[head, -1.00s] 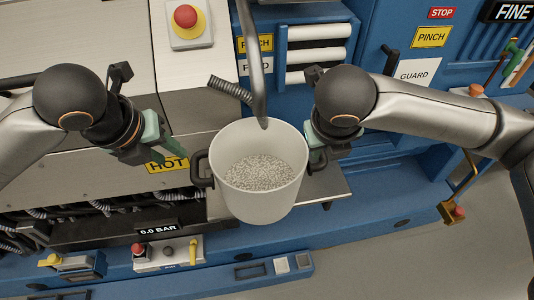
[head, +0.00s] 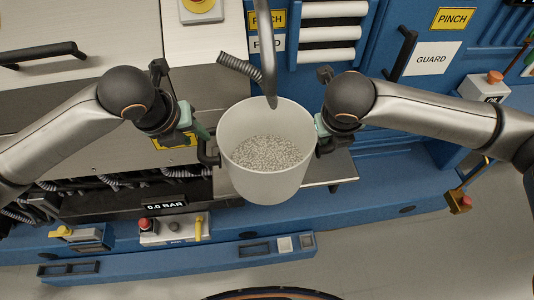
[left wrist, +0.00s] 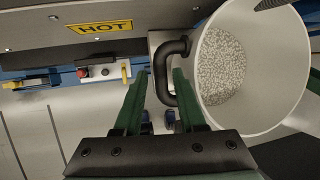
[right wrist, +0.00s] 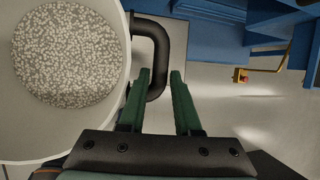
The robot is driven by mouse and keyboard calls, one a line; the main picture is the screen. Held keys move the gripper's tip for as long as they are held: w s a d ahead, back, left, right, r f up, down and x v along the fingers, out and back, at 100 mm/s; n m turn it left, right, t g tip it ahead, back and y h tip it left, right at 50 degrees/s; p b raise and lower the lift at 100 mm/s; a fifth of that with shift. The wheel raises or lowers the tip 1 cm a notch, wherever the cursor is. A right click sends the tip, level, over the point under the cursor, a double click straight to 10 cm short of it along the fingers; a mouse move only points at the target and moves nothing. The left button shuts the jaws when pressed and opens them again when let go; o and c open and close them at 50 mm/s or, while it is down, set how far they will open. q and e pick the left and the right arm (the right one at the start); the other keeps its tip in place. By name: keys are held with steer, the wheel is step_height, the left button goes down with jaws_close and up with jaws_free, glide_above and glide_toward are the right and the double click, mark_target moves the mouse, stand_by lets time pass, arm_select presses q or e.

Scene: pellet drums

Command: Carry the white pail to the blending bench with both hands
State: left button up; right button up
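The white pail (head: 264,184), partly filled with pale pellets (head: 266,152), stands upright on a grey metal shelf (head: 330,170). It has a black handle on each side. My left gripper (head: 205,138) is at the left handle (head: 208,155). In the left wrist view its green fingers (left wrist: 161,84) are apart, with the black handle (left wrist: 159,72) between their tips. My right gripper (head: 321,135) is at the right handle (head: 326,147). In the right wrist view its fingers (right wrist: 159,82) are apart, with the handle (right wrist: 158,48) between their tips. The blending bench is not identifiable.
A metal spout (head: 265,60) hangs over the pail's back rim, with a ribbed hose (head: 240,66) beside it. A blue machine (head: 400,180) with a GUARD panel (head: 432,60) stands behind. A control box (head: 172,229) is at the front left. Open grey floor (head: 400,260) lies in front.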

mark_target(201, 141)
arm_select(q)
steer(key=shift+x, duration=2.6)
arm_select(e)
steer(key=shift+x, duration=2.6)
arm_select(q)
steer(key=shift+c, duration=0.2)
arm_select(e)
steer(key=shift+c, duration=0.2)
arm_select(q)
steer(key=c, duration=0.5)
arm_select(e)
steer(key=c, duration=0.4)
arm_select(q)
jaws_close()
arm_select(e)
jaws_close()
arm_select(q)
steer(key=shift+r, duration=0.15)
arm_select(e)
steer(key=shift+w+r, duration=0.1)
steer(key=shift+r, duration=0.05)
